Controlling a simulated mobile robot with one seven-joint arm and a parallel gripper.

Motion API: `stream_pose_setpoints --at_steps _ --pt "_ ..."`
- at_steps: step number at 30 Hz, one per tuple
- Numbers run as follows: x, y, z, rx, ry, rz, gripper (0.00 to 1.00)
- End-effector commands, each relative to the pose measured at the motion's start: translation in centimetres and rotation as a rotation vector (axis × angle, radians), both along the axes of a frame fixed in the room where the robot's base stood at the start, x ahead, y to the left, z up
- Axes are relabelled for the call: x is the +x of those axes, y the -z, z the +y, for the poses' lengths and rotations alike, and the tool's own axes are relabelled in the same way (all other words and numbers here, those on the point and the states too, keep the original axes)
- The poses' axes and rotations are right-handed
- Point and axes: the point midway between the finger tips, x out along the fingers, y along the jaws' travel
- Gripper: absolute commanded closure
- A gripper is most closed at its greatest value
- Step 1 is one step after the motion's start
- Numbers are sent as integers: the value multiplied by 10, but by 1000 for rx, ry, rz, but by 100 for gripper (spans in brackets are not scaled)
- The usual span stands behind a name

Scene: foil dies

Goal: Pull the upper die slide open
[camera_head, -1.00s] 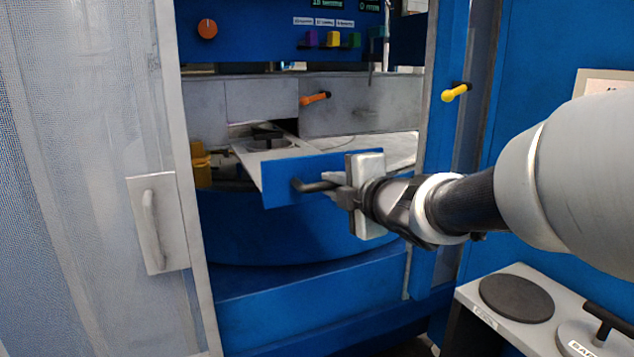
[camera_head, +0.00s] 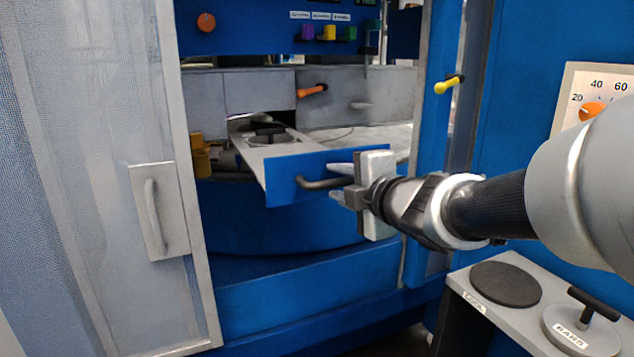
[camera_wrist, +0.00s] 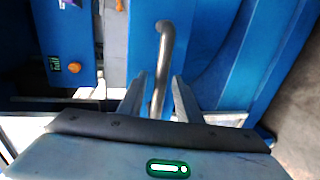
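The upper die slide is a flat tray (camera_head: 262,152) with a blue front panel (camera_head: 285,181) and a dark bar handle (camera_head: 318,183). It stands pulled out of the grey housing in the head view. A round die with a black T-handle (camera_head: 268,133) lies on it. My gripper (camera_head: 340,184) is at the right end of the bar handle, its fingers spread above and below it. In the wrist view the handle (camera_wrist: 163,60) runs between the two fingers (camera_wrist: 158,98), with gaps on both sides. My gripper hides part of the panel's right end.
An orange handle (camera_head: 313,90) sits on the housing and a yellow one (camera_head: 448,85) on the blue post. A grey door (camera_head: 165,210) stands at left. At lower right a bench (camera_head: 470,280) holds a dark disc (camera_head: 505,284) and a labelled die (camera_head: 580,328).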

Motion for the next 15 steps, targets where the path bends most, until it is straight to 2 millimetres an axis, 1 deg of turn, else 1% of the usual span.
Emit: stream_pose_setpoints --at_steps 10,13,15 --pt "-2 -2 0 0 -1 -1 68" --pt "-11 -6 -4 0 -1 -3 68" --pt "-22 -9 -8 0 -1 -3 68"
